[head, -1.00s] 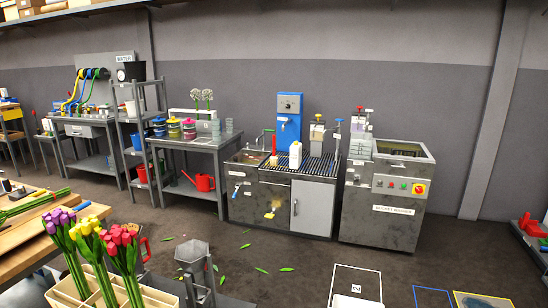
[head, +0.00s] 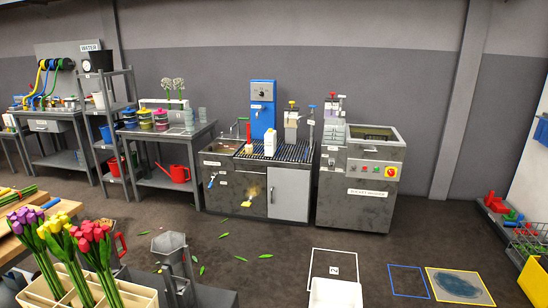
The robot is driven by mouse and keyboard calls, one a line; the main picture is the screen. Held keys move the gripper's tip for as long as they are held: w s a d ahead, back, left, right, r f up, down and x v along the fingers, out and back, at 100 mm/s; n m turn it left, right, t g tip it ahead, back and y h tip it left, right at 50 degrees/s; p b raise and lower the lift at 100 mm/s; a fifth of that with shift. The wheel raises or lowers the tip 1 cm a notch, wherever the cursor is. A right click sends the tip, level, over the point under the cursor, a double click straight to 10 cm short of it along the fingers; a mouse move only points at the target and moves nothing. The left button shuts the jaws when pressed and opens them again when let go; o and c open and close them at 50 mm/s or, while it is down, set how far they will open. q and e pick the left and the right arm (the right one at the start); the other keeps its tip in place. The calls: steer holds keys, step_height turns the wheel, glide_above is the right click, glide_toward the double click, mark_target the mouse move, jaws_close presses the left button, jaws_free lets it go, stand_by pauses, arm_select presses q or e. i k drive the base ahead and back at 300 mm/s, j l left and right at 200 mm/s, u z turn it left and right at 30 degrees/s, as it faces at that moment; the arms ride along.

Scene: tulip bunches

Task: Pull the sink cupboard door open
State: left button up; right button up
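The sink unit stands against the back wall, with a dark sink basin (head: 218,147) on its left and a slatted drain top (head: 290,152) on its right. Its cupboard door (head: 290,196) is a light grey panel at the lower right of the unit and looks shut. A small dark upright handle shows near the door's left edge. A yellow thing (head: 249,197) is on the unit's front left of the door. Neither of my grippers is in view.
A bucket washer (head: 357,190) stands right of the sink unit. A grey table (head: 165,145) with a red watering can (head: 175,173) stands left. Tulip bunches (head: 60,240) fill a crate in front. Open floor with scattered leaves lies before the sink.

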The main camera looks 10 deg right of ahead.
mark_target(288, 190)
steer(key=z, duration=1.4)
steer(key=k+l+z, duration=0.1)
steer(key=l+z, duration=0.5)
steer(key=z, duration=0.2)
steer(key=l+z, duration=0.75)
steer(key=i+l+u, duration=0.25)
steer(key=i+l, duration=0.15)
steer(key=i, duration=0.2)
steer(key=i+l+u, duration=0.25)
steer(key=i+l, duration=0.3)
steer(key=i+j+u, duration=0.25)
steer(key=i+u, duration=0.25)
steer(key=i+j+u, duration=0.1)
steer(key=i+u, duration=1)
steer(key=i, duration=1.75)
steer(key=i+u, duration=0.25)
steer(key=i, duration=0.2)
steer(key=i+l+u, duration=0.15)
steer(key=i+u, duration=0.15)
steer(key=i, duration=0.2)
steer(key=i+l+u, duration=0.25)
steer(key=i, duration=0.2)
steer(key=i+l+u, duration=0.3)
steer(key=i+j+u, duration=0.15)
steer(key=i+u, duration=0.75)
steer(key=i, duration=0.25)
